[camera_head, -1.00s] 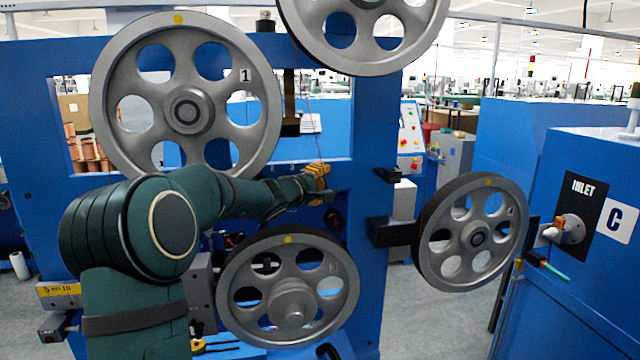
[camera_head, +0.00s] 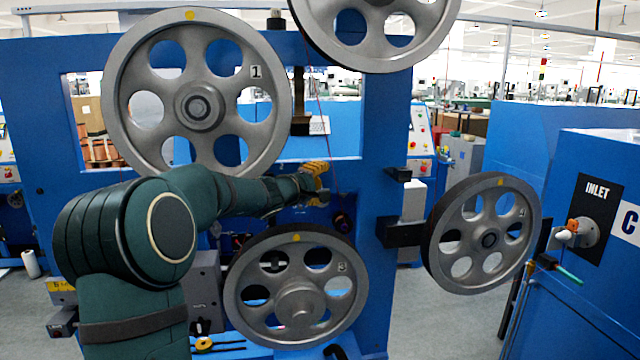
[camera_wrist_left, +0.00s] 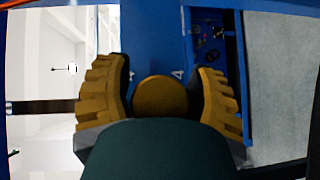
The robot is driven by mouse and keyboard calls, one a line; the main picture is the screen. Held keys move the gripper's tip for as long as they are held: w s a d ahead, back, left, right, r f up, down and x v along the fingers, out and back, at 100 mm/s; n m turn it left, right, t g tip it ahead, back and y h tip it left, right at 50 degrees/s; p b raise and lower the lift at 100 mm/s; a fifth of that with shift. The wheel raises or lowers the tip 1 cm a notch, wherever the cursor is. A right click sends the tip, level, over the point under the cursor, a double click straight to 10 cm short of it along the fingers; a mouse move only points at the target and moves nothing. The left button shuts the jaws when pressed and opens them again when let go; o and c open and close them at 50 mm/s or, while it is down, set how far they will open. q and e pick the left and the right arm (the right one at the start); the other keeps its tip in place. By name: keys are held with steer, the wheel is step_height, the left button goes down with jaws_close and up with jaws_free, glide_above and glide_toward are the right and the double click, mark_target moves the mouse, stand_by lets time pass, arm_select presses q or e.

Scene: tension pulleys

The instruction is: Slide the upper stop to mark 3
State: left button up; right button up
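My left gripper (camera_head: 316,170) reaches the blue machine frame between pulley 1 and pulley 3. In the left wrist view its two yellow ribbed fingers (camera_wrist_left: 160,98) stand apart, one on each side of a round tan knob (camera_wrist_left: 160,97). Narrow gaps seem to show between knob and fingers; contact cannot be told. The knob, perhaps the upper stop's, lies before a blue panel (camera_wrist_left: 158,40) with a "4" on either side of it. Mark 3 is not readable. In the head view the gripper and arm hide the knob. My right gripper is not in view.
Pulley 1 (camera_head: 168,115) is above my left arm and pulley 3 (camera_head: 297,318) below it. Another pulley (camera_head: 500,265) stands right, by the blue INLET cabinet (camera_head: 600,300). A dark round part (camera_head: 343,220) sits just below right of the gripper. A thin red line passes nearby.

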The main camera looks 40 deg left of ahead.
arm_select(q)
steer(key=shift+o, duration=0.7)
steer(key=shift+w+d, duration=0.1)
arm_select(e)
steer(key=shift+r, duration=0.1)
